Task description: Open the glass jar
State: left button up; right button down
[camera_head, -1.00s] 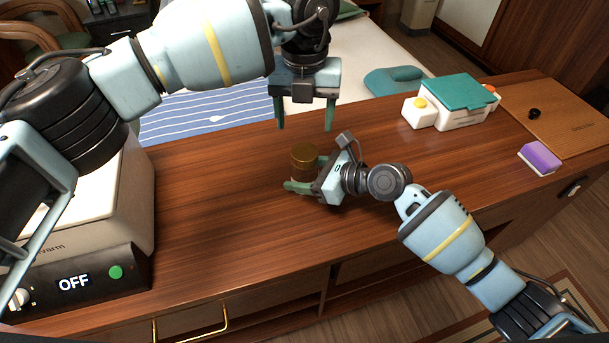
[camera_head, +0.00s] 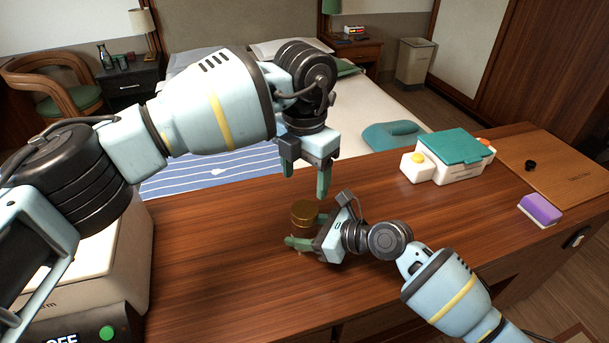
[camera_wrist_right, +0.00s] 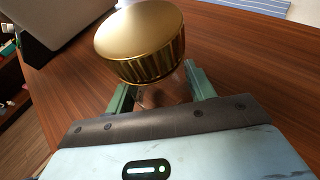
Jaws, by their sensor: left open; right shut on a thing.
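The glass jar (camera_wrist_right: 168,92) stands on the wooden counter, with its ridged gold lid (camera_head: 305,211) on top. In the right wrist view the lid (camera_wrist_right: 140,38) covers most of the clear glass body. My right gripper (camera_head: 302,231) comes in from the right, low over the counter, and is shut on the jar's body below the lid. In the right wrist view its green fingers (camera_wrist_right: 160,92) lie on either side of the glass. My left gripper (camera_head: 308,182) is open and empty, pointing down above the lid and apart from it.
A white warmer (camera_head: 100,262) stands at the left end of the counter. A white box with a teal lid (camera_head: 462,157), a purple sponge (camera_head: 540,209) and a wooden board (camera_head: 567,165) are at the right. A bed lies behind the counter.

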aim_at(305, 208)
pick_arm(q)
jog(key=m, duration=1.2)
jog(key=shift+m, duration=0.3)
jog(key=m, duration=1.1)
jog(key=shift+f, duration=0.1)
jog(key=shift+f, duration=3.95)
